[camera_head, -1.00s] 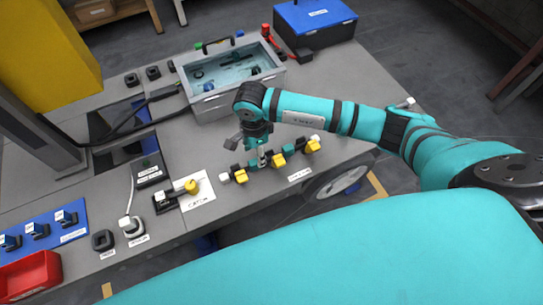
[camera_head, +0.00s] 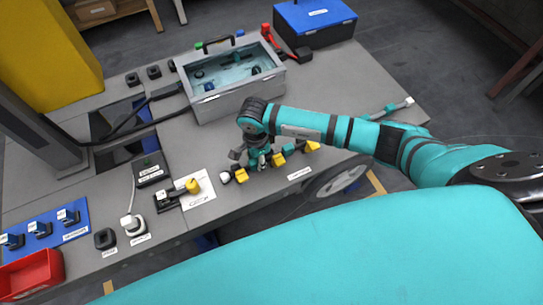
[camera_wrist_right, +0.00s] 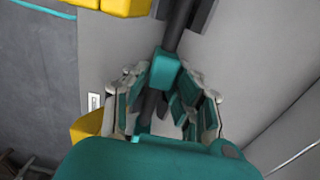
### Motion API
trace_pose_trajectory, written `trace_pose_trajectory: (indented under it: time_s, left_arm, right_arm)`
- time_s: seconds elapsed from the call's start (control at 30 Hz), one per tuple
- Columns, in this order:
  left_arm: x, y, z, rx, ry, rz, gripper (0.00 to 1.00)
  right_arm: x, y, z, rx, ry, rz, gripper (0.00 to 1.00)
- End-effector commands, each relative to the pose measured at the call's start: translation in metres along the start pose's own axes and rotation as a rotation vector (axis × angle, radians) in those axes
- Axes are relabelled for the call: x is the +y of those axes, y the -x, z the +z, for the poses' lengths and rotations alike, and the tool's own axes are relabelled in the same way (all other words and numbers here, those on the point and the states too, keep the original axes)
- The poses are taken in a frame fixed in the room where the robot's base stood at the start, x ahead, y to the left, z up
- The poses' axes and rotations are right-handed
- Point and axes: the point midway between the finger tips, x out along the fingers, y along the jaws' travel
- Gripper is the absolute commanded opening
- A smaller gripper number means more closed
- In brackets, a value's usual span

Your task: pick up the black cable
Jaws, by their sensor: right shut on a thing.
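The black cable (camera_wrist_right: 176,30) shows in the right wrist view as a dark strand running from the top edge down between the fingers, with a teal block on it. My right gripper (camera_wrist_right: 167,88) has its fingers around this strand and is shut on it. In the head view my right gripper (camera_head: 260,160) is low over the row of yellow clips (camera_head: 279,160) near the table's front edge and hides most of the cable. A white end (camera_head: 225,177) shows at the left of the row. My left gripper is not in view.
A grey open box (camera_head: 236,103) stands behind the gripper. A blue case (camera_head: 315,20) is at the back right. A blue board (camera_head: 75,232) and a red bin (camera_head: 30,275) are at the front left. The table's right part is mostly clear.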

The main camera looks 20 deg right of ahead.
Motion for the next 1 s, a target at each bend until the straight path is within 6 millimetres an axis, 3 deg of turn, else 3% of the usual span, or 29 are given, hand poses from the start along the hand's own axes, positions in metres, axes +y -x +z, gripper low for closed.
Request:
trace_pose_trajectory:
  time_s: [0.37,0.7,1.0]
  left_arm:
    - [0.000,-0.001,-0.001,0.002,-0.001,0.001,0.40]
    - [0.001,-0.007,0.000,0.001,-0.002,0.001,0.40]
    - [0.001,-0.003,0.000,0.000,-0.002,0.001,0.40]
  right_arm:
    - [-0.001,0.007,0.000,-0.001,0.001,-0.003,0.00]
    - [-0.002,0.070,0.000,-0.001,0.002,-0.005,0.00]
    - [-0.001,0.109,0.000,0.000,0.000,-0.001,0.00]
